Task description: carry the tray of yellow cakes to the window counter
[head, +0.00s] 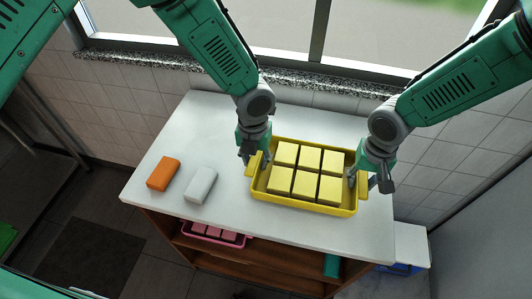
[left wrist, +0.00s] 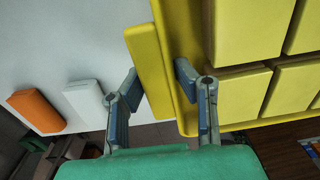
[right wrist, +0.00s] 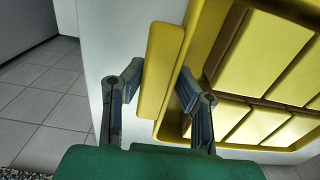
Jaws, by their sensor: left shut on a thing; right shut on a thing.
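The yellow tray (head: 303,206) with several yellow cakes (head: 305,187) in two rows sits on or just above the white counter (head: 215,130) below the window; I cannot tell whether it touches. My left gripper (head: 253,160) is shut on the tray's left handle, which shows between its fingers in the left wrist view (left wrist: 150,75). My right gripper (head: 366,180) is shut on the tray's right handle, seen in the right wrist view (right wrist: 160,70).
An orange block (head: 163,173) and a white block (head: 200,185) lie on the counter left of the tray. A pink tray (head: 212,234) and a teal item (head: 333,265) are on the shelf below. The window sill (head: 200,68) runs behind. Counter space is clear behind the blocks.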

